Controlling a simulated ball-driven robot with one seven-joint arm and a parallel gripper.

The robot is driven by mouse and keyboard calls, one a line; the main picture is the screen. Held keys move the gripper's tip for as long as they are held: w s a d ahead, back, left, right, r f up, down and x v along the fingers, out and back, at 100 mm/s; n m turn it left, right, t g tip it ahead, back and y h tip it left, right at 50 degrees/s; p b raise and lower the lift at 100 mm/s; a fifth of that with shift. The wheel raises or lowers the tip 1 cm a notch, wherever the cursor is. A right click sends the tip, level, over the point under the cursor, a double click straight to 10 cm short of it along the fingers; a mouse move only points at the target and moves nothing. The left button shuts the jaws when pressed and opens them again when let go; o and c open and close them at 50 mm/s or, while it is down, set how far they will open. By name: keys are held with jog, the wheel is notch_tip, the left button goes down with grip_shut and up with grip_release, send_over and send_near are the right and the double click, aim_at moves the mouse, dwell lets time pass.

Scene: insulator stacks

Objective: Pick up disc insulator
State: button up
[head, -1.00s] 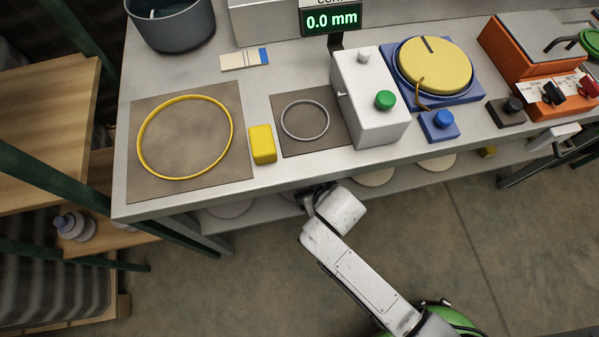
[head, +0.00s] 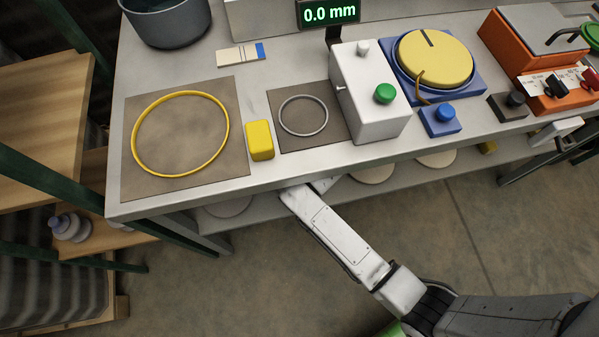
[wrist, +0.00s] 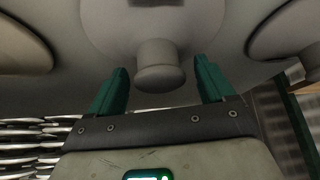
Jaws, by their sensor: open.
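In the wrist view a grey disc insulator (wrist: 108,28) fills the top middle, with a round knob (wrist: 160,78) pointing toward me. My gripper (wrist: 161,66) is open, with one green finger on each side of the knob. Gaps show between the knob and both fingers. In the head view my gripper is hidden under the bench edge, beyond my white arm link. Pale discs show partly on the lower shelf, one at left (head: 229,207) and others to the right (head: 372,172). I cannot tell which disc in the head view is the one between my fingers.
The bench top (head: 290,175) overhangs the lower shelf (head: 265,207). More discs flank the knob in the wrist view, at left (wrist: 22,48) and right (wrist: 290,28). A wooden rack (head: 40,120) stands at left. The floor in front (head: 500,230) is clear.

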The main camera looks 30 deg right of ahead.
jog(key=shift+c, duration=0.3)
grip_shut()
dwell(0.4)
jog(key=shift+w+r, duration=0.15)
